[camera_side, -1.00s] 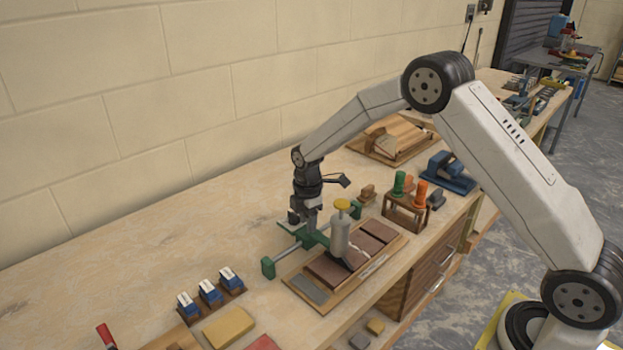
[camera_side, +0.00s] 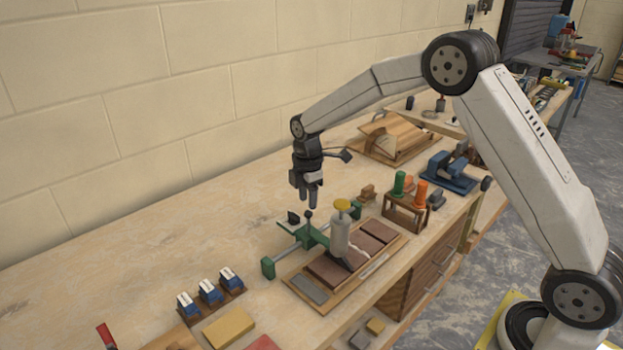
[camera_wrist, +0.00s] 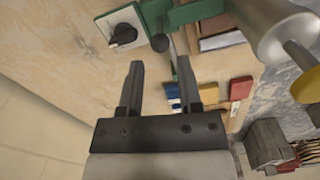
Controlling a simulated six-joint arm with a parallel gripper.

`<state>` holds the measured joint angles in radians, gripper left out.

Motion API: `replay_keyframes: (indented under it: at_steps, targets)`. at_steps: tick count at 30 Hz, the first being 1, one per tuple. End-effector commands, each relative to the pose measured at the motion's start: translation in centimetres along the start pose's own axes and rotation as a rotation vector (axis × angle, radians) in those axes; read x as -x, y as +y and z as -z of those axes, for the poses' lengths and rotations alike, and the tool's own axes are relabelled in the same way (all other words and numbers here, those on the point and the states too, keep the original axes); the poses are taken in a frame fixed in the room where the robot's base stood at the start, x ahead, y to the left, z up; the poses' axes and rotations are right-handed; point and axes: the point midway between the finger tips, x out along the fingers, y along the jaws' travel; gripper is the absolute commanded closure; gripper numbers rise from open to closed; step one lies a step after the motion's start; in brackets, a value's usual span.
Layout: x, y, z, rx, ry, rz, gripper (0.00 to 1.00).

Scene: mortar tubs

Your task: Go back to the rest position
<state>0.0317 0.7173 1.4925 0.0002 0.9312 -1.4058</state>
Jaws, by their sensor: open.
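My gripper (camera_side: 309,198) hangs above the bench, over the back side of a green clamp-like fixture (camera_side: 312,236). It is open and empty, with a clear gap between the fingers in the wrist view (camera_wrist: 168,88). The fixture has a dark ball-topped knob (camera_side: 308,214) and a small plate with a black knob (camera_side: 293,217), which also shows at the upper left of the wrist view (camera_wrist: 124,35). My fingertips are apart from both. A grey cylinder with a yellow cap (camera_side: 341,232) stands upright beside the fixture, over a board with brown pieces (camera_side: 379,231).
A wooden rack with green and orange-handled items (camera_side: 405,212) and a blue tool (camera_side: 449,171) stand to the right. Small blue-and-white blocks (camera_side: 209,292) and a yellow block (camera_side: 228,327) lie at front left. The block wall runs behind; the bench's back left is clear.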

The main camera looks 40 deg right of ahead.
Motion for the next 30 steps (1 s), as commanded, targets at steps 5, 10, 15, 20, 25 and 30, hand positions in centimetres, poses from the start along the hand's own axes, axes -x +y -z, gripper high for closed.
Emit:
replay_keyframes:
  at_steps: [5, 10, 15, 20, 25, 30]
  targets:
    - [0.9, 0.0, 0.0, 0.0, 0.0, -0.001, 0.56]
    - [1.0, 0.0, 0.0, 0.0, 0.0, 0.0, 0.56]
    - [1.0, 0.0, 0.1, 0.0, 0.0, -0.001, 0.56]
    - [1.5, -0.6, 0.8, 0.001, 0.005, -0.012, 0.56]
    - [2.9, -2.4, 2.9, -0.008, 0.022, -0.043, 0.56]
    - [4.5, -5.7, 4.9, -0.076, 0.048, -0.084, 0.56]
